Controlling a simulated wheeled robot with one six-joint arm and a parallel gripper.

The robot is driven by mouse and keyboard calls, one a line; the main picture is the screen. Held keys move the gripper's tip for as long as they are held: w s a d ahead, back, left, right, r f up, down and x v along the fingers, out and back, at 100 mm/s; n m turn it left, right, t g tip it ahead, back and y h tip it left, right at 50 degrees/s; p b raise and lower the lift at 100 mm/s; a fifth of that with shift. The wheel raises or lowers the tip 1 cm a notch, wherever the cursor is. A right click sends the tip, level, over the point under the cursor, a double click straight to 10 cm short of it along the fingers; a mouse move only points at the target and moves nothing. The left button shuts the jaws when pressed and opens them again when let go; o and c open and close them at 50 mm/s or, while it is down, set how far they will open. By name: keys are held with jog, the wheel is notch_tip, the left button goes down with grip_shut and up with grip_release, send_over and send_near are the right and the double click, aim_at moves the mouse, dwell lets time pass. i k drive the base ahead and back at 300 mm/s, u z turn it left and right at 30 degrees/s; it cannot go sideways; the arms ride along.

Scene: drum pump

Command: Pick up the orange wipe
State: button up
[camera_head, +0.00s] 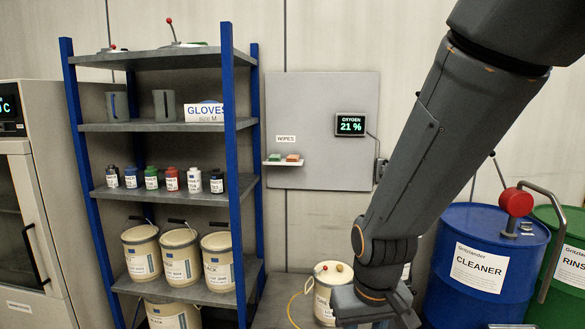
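The orange wipe (293,157) lies on a small white wall shelf (284,163) under the "WIPES" label, in the middle of the head view. A green wipe (274,157) lies just left of it on the same shelf. My arm comes in from the upper right and reaches down to the bottom centre-right. My gripper (378,318) is at the bottom edge, well below and to the right of the orange wipe. Its fingertips are cut off or hidden, so I cannot see its opening.
A blue-posted rack (165,127) with cans and bottles stands left of the wipes. An oxygen display (350,125) hangs on the grey panel (320,100). A cream bucket (325,305) stands by my gripper. Blue (490,235) and green drums (572,230) stand right. Space before the wipes looks clear.

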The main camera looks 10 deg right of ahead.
aim_at(291, 158)
jog(key=u, duration=0.35)
jog(key=i, duration=1.25)
jog(key=z, duration=0.4)
